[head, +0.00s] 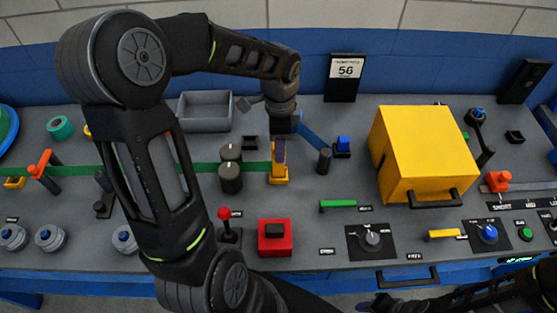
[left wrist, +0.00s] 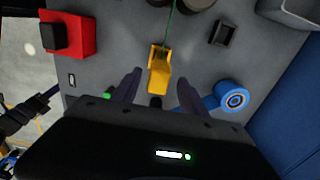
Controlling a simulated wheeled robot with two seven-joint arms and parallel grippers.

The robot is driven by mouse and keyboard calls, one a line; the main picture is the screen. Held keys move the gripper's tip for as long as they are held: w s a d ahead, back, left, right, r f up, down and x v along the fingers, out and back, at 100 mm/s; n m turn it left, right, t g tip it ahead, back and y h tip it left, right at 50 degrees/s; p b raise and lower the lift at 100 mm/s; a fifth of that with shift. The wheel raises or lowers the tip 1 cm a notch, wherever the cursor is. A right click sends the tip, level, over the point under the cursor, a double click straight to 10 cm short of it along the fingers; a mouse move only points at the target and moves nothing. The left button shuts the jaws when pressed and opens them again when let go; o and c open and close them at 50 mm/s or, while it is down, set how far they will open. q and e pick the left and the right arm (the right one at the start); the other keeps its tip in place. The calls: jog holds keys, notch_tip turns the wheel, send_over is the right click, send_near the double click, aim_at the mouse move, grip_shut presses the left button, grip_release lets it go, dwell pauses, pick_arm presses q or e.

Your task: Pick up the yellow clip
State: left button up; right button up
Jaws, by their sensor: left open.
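The yellow clip (left wrist: 159,78) shows in the left wrist view at the end of a thin green band, standing on the grey panel. In the head view the clip (head: 279,174) is at the middle, partly hidden by my left gripper (head: 280,150). My left gripper (left wrist: 160,84) is open, with one dark finger on each side of the clip's near part. I cannot tell whether the fingers touch it. My right gripper (head: 378,303) seems to be at the bottom edge of the head view, dark and partly cut off; its jaws are unclear.
Dark round knobs (head: 230,172) stand just left of the clip. A red block (head: 274,238) and a red-topped joystick (head: 225,214) are in front. A large yellow box (head: 422,150) stands to the right.

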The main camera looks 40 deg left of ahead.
pick_arm(q)
notch_tip(320, 180, down, 5)
jog(key=b, duration=0.4)
jog(key=shift+s+f, duration=0.15)
jog(key=shift+c, duration=0.3)
grip_shut()
dwell(0.6)
